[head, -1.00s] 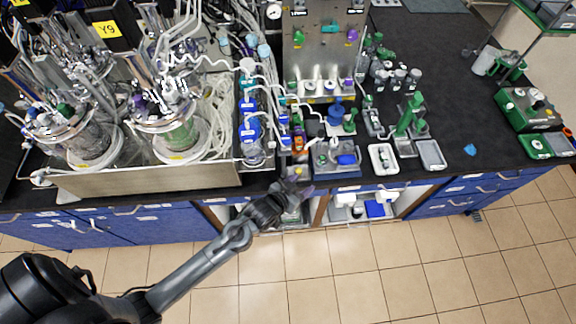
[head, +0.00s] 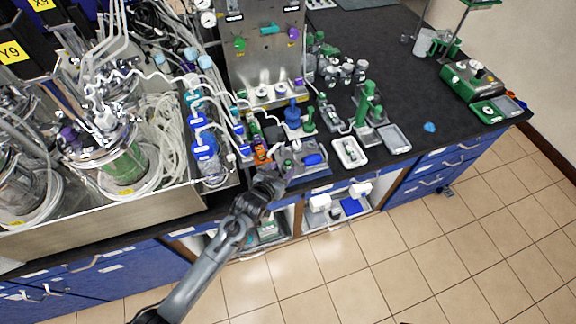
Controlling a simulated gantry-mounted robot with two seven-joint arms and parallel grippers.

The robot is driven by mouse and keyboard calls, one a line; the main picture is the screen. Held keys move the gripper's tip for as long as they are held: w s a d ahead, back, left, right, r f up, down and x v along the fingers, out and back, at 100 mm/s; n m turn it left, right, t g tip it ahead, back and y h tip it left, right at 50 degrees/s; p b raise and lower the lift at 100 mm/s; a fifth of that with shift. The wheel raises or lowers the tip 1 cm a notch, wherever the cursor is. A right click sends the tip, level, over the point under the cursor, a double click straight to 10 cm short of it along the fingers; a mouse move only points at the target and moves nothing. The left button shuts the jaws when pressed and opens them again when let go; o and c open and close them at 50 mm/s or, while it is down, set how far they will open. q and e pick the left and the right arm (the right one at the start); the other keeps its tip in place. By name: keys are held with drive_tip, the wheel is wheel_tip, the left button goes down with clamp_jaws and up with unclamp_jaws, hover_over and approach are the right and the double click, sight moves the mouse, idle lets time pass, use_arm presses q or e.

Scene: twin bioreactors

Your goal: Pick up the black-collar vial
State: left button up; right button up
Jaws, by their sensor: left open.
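I cannot pick out a black collar on any vial for certain at this size. A small vial with dark and green parts (head: 350,151) lies in the white tray (head: 361,161) near the bench's front edge. My left gripper (head: 284,172) is open at the front edge of the grey station (head: 310,168), left of the white tray. A small green-and-purple piece (head: 288,163) shows right by its fingertips; I cannot tell whether they touch. My right gripper is not in view.
A blue block (head: 312,160) is on the grey station. A green stand (head: 368,105) and a grey tray (head: 394,140) are to the right. The bioreactor tray (head: 100,222) fills the left. The black bench top (head: 425,85) is mostly clear at the right.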

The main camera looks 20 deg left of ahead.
sight(287, 163)
use_arm(q)
drive_tip(key=shift+a+f+x, duration=0.1)
drive_tip(key=shift+f+x, duration=0.05)
drive_tip(key=shift+x, duration=1.05)
drive_tip(key=shift+a+f+x, duration=0.1)
drive_tip(key=shift+a+x, duration=0.05)
drive_tip(key=shift+x, duration=1.1)
drive_tip(key=shift+s, duration=0.15)
drive_tip(key=shift+c, duration=0.3)
clamp_jaws()
